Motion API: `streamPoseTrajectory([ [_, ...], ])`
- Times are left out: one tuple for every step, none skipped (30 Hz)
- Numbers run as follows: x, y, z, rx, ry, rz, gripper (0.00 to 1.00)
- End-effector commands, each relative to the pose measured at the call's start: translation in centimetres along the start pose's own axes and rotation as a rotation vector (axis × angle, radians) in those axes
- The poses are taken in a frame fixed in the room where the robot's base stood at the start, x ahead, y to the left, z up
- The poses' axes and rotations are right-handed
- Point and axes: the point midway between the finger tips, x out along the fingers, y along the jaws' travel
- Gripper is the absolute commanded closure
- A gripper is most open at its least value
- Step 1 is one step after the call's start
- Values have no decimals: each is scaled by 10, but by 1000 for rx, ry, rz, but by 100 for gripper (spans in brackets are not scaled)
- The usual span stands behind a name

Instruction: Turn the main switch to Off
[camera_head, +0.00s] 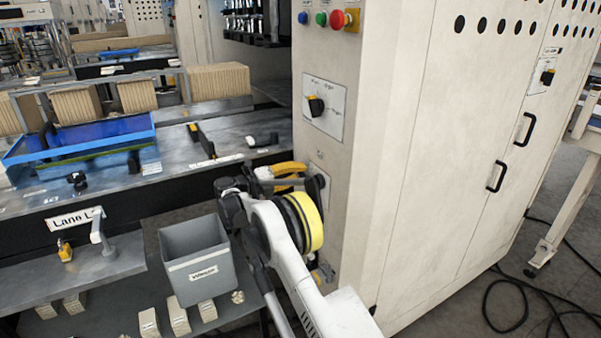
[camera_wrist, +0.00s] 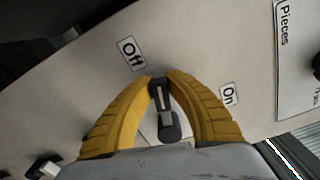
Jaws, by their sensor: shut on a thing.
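The main switch is a dark handle (camera_wrist: 168,118) on the pale cabinet face in the wrist view. The yellow fingers of my gripper (camera_wrist: 160,84) are shut on the handle's end, one on each side. The handle's gripped end points up in the picture, between the Off label (camera_wrist: 131,53) at upper left and the On label (camera_wrist: 229,94) at right, closer to Off. In the head view my gripper (camera_head: 290,172) is against the cabinet's narrow front at a small plate (camera_head: 319,184). The arm and gripper hide most of the switch there.
A rotary knob (camera_head: 316,106) sits above on the same cabinet (camera_head: 400,150), with red (camera_head: 337,18), green and blue buttons higher up. A grey bin (camera_head: 197,262) and a metal bench (camera_head: 110,175) with a blue tray (camera_head: 85,140) lie to the left. Cables lie on the floor at right.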

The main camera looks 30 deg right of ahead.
Motion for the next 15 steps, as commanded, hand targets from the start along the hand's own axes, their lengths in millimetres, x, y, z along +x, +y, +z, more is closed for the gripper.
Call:
streamPoseTrajectory([
  [0, 0, 0, 1, 1, 1, 100],
  [0, 0, 0, 1, 1, 1, 100],
  [0, 0, -1, 1, 1, 1, 100],
  [0, 0, -1, 1, 2, 1, 78],
  [0, 0, -1, 1, 2, 1, 69],
  [0, 0, 0, 1, 2, 1, 60],
  [0, 0, 0, 1, 1, 0, 60],
  [0, 0, 0, 1, 1, 0, 60],
  [0, 0, 0, 1, 1, 0, 60],
  [0, 0, 0, 1, 1, 0, 60],
  [0, 0, 0, 1, 1, 0, 60],
  [0, 0, 0, 1, 1, 0, 60],
  [0, 0, 0, 1, 1, 0, 60],
  [0, 0, 0, 1, 1, 0, 60],
  [-1, 0, 0, 1, 1, 0, 60],
])
